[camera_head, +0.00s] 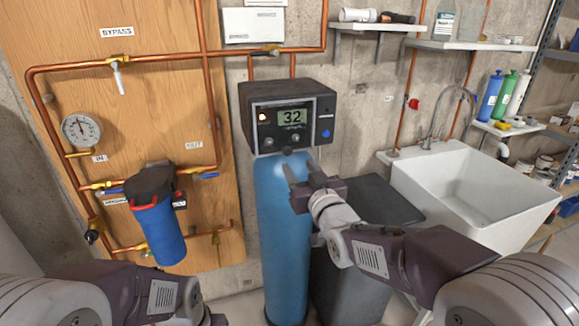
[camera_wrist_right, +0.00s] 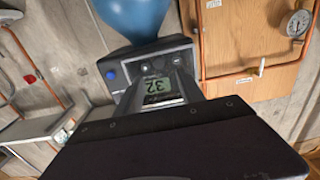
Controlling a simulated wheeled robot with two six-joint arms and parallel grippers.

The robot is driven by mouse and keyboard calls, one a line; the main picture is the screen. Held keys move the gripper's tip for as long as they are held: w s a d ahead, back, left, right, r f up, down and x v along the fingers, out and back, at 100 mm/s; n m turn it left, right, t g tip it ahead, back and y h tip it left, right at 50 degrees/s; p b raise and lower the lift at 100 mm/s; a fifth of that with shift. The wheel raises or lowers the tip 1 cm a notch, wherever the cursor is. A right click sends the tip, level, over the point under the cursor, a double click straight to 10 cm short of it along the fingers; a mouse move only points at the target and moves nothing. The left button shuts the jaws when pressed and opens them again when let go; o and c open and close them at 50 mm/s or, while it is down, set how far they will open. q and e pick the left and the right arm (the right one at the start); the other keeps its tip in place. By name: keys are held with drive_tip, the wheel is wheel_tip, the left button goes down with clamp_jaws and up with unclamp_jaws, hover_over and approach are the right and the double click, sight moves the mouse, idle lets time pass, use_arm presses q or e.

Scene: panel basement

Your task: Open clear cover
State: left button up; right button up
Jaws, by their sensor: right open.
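The dark control head (camera_head: 287,92) sits on top of a tall blue tank (camera_head: 283,230). Its front panel has a lit display (camera_head: 292,118) reading 32, with buttons around it. I cannot make out a separate clear cover; the panel front looks closed. My right gripper (camera_head: 301,172) is open and empty, just below and slightly right of the panel, in front of the tank. In the right wrist view, the display (camera_wrist_right: 158,88) appears upside down beyond the gripper, whose dark body hides the lower part. My left arm shows at the bottom left; its gripper is out of frame.
A blue filter housing (camera_head: 160,232) and a pressure gauge (camera_head: 81,131) are on the wooden board at left. A dark bin (camera_head: 368,205) stands right of the tank, beside a white sink (camera_head: 470,185). Copper pipes run above the control head.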

sight(288, 152)
drive_tip(key=p+x, duration=0.2)
drive_tip(key=x, duration=0.7)
drive_tip(key=shift+w, duration=0.15)
clamp_jaws()
drive_tip(key=shift+f, duration=0.1)
idle(1.0)
